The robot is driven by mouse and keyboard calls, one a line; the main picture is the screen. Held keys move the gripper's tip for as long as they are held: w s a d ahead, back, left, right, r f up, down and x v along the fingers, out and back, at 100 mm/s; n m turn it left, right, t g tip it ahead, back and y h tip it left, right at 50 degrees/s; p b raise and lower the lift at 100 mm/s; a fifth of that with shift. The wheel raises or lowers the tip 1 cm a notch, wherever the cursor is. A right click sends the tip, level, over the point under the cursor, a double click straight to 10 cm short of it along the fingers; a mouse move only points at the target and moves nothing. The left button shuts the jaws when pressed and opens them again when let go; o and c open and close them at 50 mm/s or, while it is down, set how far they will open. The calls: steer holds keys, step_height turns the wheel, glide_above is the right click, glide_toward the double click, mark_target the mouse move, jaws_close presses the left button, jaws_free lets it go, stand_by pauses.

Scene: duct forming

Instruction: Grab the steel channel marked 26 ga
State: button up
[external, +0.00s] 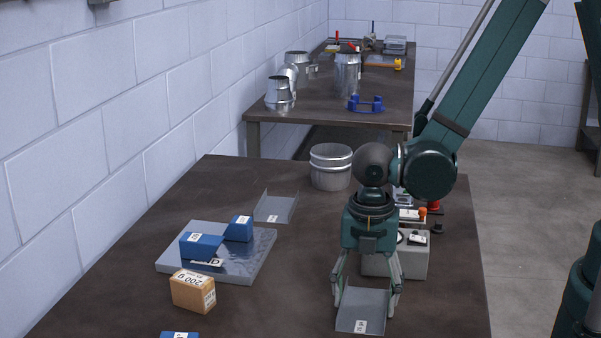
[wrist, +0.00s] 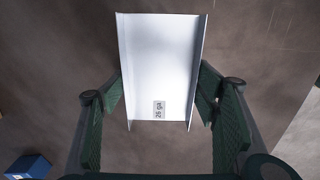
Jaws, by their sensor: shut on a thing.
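The steel channel marked 26 ga (wrist: 160,65) is a bright U-shaped piece with a label near its lower end in the wrist view. In the external view the steel channel (external: 362,306) is at the front right of the near table. My gripper (external: 366,292) points down over it, one finger at each side wall. In the wrist view my gripper (wrist: 162,92) has its green pads against both flanges, so it is shut on the channel. Whether the channel is lifted off the table is hard to tell.
A second channel (external: 275,208) lies farther back. A steel plate (external: 257,254) carries blue blocks (external: 201,246), with a cardboard box (external: 193,290) in front. A round duct piece (external: 330,167) stands at the back. A grey box (external: 396,259) is just behind my gripper.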

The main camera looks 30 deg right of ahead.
mark_target(364, 309)
steer(key=shift+r, duration=0.1)
step_height(364, 309, up, 10)
steer(key=p, duration=0.1)
stand_by(0.8)
steer(key=shift+w, duration=0.1)
stand_by(0.5)
